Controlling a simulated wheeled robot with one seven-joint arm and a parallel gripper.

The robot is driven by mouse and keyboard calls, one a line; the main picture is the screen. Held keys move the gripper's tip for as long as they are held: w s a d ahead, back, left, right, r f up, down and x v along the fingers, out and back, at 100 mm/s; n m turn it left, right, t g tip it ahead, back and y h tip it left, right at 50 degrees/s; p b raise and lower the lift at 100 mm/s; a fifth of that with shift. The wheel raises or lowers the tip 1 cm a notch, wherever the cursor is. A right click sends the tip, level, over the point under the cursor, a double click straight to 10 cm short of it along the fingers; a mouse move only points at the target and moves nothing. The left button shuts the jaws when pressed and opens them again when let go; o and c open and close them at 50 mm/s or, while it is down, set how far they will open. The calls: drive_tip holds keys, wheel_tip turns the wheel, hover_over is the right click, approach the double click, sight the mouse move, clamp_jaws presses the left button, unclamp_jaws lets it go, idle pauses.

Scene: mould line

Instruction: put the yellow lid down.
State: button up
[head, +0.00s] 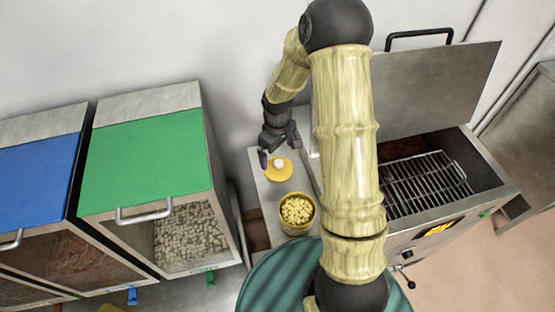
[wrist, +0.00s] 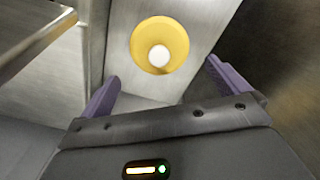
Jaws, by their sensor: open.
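The yellow lid (head: 285,172) lies flat on a narrow grey shelf (head: 262,192), its white knob facing up. In the wrist view the lid (wrist: 146,55) shows beyond the fingertips, apart from them. My gripper (head: 270,158) is at the upper left edge of the lid in the head view. In the wrist view my gripper (wrist: 160,78) has its two purple fingers spread wide with nothing between them. A yellow pot (head: 297,226) full of pale pieces stands open on the same shelf, below the lid in the picture.
An open metal box with a wire rack (head: 425,182) and a raised cover (head: 440,95) stands to the right. A green-topped bin (head: 145,160) and a blue-topped bin (head: 38,180) stand to the left. My arm hides part of the middle.

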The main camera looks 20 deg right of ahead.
sight(278, 163)
wheel_tip(278, 163, up, 6)
drive_tip(key=shift+f+b, duration=0.1)
drive_tip(key=shift+b, duration=0.2)
idle(0.4)
drive_tip(key=s+r+m+t, duration=0.1)
drive_tip(key=s+r+m, duration=0.2)
drive_tip(key=s, duration=0.5)
drive_tip(key=s+r+m+t, duration=0.1)
drive_tip(key=s+r+m, duration=0.2)
drive_tip(key=s, duration=0.4)
drive_tip(key=shift+s+d+r+m+t, duration=0.2)
drive_tip(key=shift+s+r+m+t, duration=0.15)
drive_tip(key=shift+r, duration=0.55)
